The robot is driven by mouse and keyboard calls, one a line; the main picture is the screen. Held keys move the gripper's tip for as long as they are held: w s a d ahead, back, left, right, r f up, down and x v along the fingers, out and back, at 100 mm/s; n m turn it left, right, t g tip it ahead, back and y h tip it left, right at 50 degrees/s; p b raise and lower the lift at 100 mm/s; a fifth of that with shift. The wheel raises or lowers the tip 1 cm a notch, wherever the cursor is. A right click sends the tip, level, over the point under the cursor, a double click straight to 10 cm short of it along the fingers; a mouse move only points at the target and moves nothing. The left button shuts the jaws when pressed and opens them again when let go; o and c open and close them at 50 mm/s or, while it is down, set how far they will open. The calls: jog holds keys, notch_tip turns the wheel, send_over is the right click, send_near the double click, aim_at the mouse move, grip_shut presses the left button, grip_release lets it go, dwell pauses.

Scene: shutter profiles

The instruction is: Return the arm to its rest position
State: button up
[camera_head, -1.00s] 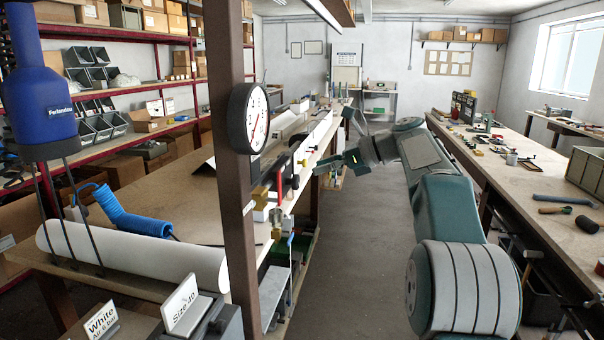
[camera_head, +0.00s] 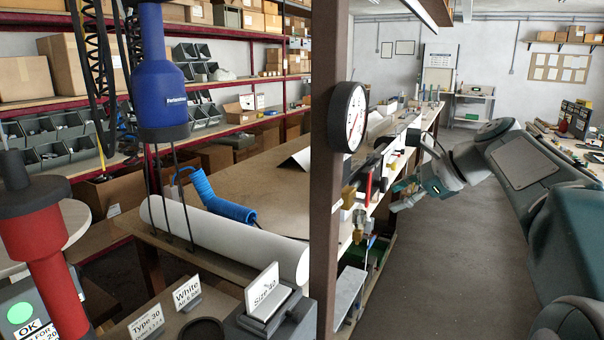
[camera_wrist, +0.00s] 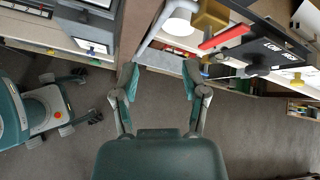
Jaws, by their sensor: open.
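My arm (camera_head: 525,165) reaches in from the right in the head view, bent at its joints and above the aisle floor. My gripper (camera_head: 398,196) is at its end, close to the right side of the workbench with the valves. In the wrist view my gripper (camera_wrist: 160,74) has its two fingers apart, with only floor and bench edge showing between them. It holds nothing. A brass fitting (camera_wrist: 210,16) and a red lever (camera_wrist: 224,37) lie just beyond the right finger, apparently apart from it.
A dark post (camera_head: 330,200) with a round gauge (camera_head: 347,117) stands left of my gripper. The long bench (camera_head: 270,150) carries a white roll (camera_head: 225,235) and blue hose (camera_head: 222,200). Red and blue hanging tools are at left. The aisle floor (camera_head: 440,270) is clear.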

jog(key=s+a+f+n+h, duration=0.1)
jog(key=s+f+n+h, duration=0.1)
jog(key=s+f+n, duration=0.4)
jog(key=s+a+f+n+h, duration=0.1)
jog(key=s+f+n+h, duration=0.2)
jog(key=s, duration=0.9)
jog(key=s+a+f+n+h, duration=0.2)
jog(key=s+f+n+h, duration=0.1)
jog(key=s+f+n, duration=0.7)
jog(key=shift+s, duration=0.1)
